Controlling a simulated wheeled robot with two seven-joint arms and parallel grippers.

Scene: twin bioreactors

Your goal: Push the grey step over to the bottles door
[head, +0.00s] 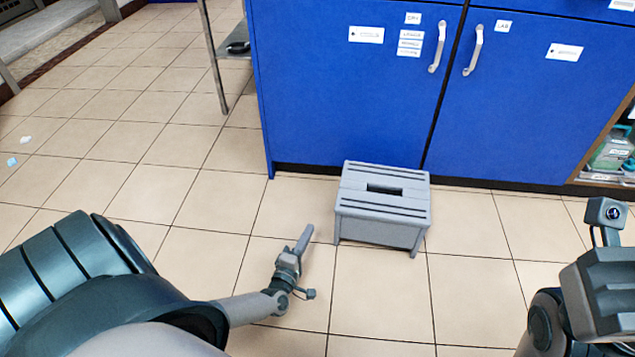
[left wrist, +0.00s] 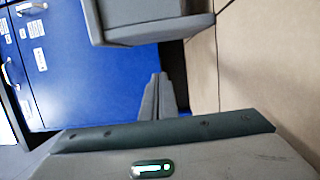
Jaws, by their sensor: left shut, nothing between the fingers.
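The grey step (head: 383,207) stands upright on the tiled floor in front of the blue cabinets, with a dark slot in its top. In the left wrist view its grey side (left wrist: 155,30) shows at the top. My left gripper (head: 304,236) is shut and empty, low near the floor to the left of the step, with a gap between them. Its closed fingers (left wrist: 158,95) also show in the left wrist view. A blue door with a small label (head: 413,18) and another blue door (head: 540,100) stand behind; I cannot read which is the bottles door. My right gripper's fingers are hidden.
An open shelf with bottles (head: 612,150) is at the right end of the cabinets. A metal table leg (head: 213,60) stands left of them. Small pale scraps (head: 25,139) lie on the far-left floor. The tiles right of the step are clear.

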